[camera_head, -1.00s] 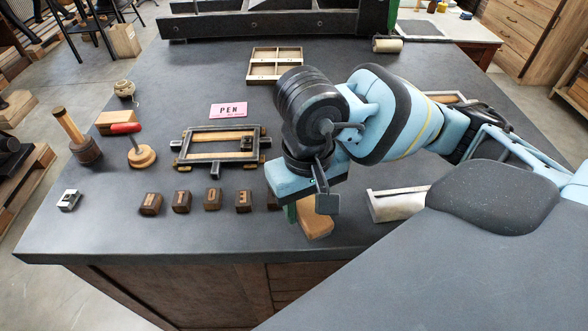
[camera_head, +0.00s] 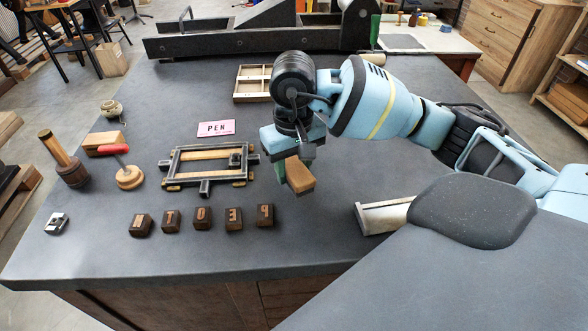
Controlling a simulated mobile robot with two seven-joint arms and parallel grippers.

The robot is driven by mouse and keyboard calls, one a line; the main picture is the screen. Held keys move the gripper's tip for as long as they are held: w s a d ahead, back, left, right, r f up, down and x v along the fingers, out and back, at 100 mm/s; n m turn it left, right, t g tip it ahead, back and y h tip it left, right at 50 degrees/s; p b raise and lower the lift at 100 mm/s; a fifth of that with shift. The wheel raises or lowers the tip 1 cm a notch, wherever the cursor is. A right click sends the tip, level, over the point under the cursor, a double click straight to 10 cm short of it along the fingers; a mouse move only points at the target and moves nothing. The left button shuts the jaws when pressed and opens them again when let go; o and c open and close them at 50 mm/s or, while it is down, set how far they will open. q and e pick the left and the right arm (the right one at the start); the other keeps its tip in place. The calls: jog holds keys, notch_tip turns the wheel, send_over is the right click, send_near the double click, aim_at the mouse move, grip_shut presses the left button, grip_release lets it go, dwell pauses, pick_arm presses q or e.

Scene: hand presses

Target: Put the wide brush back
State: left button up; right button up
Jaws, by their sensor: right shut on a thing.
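My right gripper (camera_head: 284,168) is shut on a wooden block-shaped piece (camera_head: 299,174) with a green part beside it, which I take to be the wide brush. It is held over the table, right of the black metal frame and above the row of letter blocks. The gripper partly hides it, and I cannot make out its bristles. My left gripper is not in view.
A pale trough (camera_head: 386,217) lies at the right.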

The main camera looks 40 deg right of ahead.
aim_at(293, 172)
jog(key=shift+w+d+f, duration=0.1)
jog(key=shift+w+d, duration=0.35)
jog(key=shift+w, duration=0.3)
jog(key=shift+w+d, duration=0.3)
jog(key=shift+w, duration=0.05)
jog(key=shift+f+p, duration=0.35)
jog(key=shift+f, duration=1.4)
jog(key=shift+f, duration=0.15)
jog(key=shift+f, duration=0.15)
jog(key=o, duration=0.9)
jog(key=shift+o, duration=0.2)
